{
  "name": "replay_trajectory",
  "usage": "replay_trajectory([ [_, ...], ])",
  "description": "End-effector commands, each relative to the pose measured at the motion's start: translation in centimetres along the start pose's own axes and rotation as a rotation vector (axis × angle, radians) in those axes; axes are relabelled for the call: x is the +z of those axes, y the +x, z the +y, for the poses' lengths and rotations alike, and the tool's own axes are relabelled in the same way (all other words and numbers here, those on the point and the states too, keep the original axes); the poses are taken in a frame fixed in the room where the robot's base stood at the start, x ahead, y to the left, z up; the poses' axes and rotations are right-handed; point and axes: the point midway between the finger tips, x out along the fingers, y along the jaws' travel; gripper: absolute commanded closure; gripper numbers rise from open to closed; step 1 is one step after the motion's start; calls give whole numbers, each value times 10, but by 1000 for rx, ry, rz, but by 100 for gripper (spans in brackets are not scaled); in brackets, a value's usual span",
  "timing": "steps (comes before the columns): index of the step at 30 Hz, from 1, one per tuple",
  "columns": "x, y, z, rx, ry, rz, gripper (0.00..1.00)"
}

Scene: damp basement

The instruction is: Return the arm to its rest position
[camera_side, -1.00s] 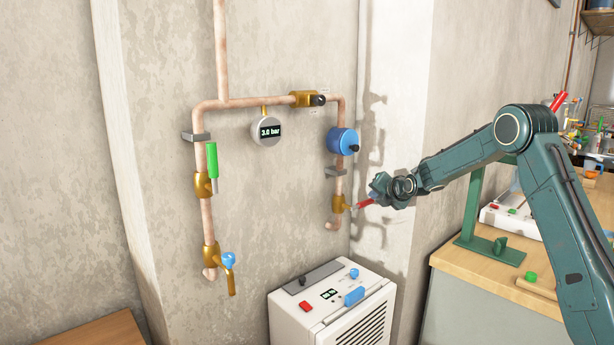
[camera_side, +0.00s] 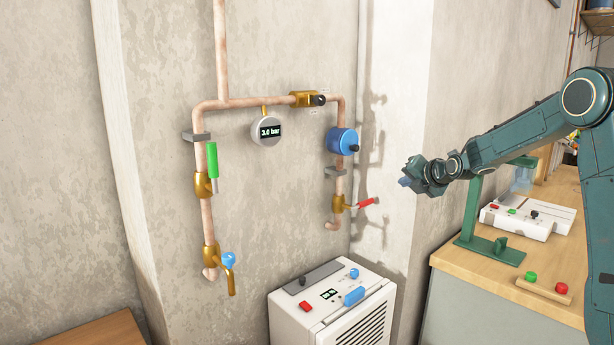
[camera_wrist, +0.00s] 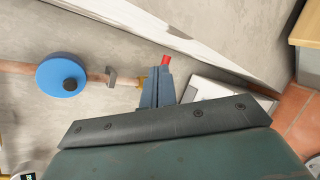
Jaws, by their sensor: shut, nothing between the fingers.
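My gripper (camera_side: 408,180) is shut and empty, held in the air in front of the wall, right of the pipework. In the wrist view my gripper (camera_wrist: 158,84) shows from behind, with part of a red lever handle (camera_wrist: 166,60) visible past its tip. In the side view the red-handled valve lever (camera_side: 366,202) is on the lower right pipe, below and left of my gripper and apart from it. It points right and slightly up.
A blue round device (camera_side: 341,141) and a gauge (camera_side: 266,130) reading 3.0 bar are on the pipes. A green-handled valve (camera_side: 212,160) is at left. A white appliance (camera_side: 290,318) stands below. A workbench (camera_side: 480,272) with a green stand (camera_side: 492,246) is at right.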

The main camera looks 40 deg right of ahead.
Motion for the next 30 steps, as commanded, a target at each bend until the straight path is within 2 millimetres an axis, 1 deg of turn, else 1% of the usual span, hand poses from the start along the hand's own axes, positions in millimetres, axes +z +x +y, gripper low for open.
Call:
replay_trajectory([
  [3, 5, -11, -1, 0, 1, -2, 100],
  [6, 6, -15, -2, -1, 1, -1, 100],
  [17, 5, -21, 0, 0, 13, 5, 100],
  [20, 0, -26, 5, -3, 47, 19, 100],
  [23, -10, -36, 14, -8, 108, 42, 100],
  [26, -22, -51, 24, -19, 195, 72, 100],
  [30, -45, -78, 39, -52, 349, 123, 100],
])
